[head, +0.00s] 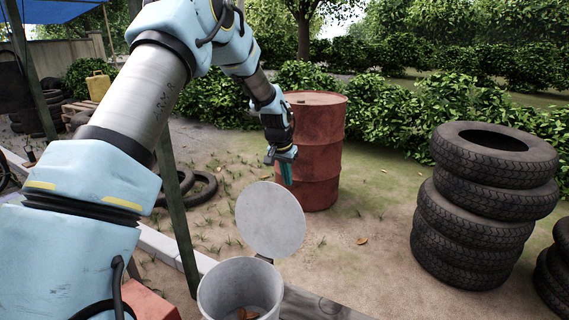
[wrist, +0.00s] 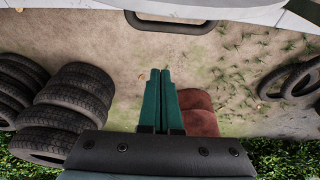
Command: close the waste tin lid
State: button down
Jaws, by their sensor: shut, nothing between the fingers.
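The waste tin (head: 238,280) is a pale grey round bin at the bottom of the head view, with a few brown leaves inside. Its round grey lid (head: 270,220) stands open, raised on the hinge at the tin's far right rim. My gripper (head: 287,173) is beyond the lid, near its upper right edge, with teal fingers pointing down. The lid hides part of the fingers, and I cannot tell whether they touch it. In the wrist view the fingers (wrist: 162,100) are together and empty. A dark curved handle (wrist: 172,24) shows at the top against a pale surface.
A rusty red drum (head: 318,150) stands behind my gripper. Stacked tyres (head: 475,205) are at the right. A green post (head: 177,210) rises left of the tin, and a red box (head: 148,300) is beside it. Bare ground lies between the lid and the tyres.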

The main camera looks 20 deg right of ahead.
jog(key=s+a+p, duration=0.1)
jog(key=s+a+f, duration=0.1)
jog(key=a, duration=0.1)
jog(key=shift+f+p, duration=0.2)
jog(key=shift+p, duration=0.2)
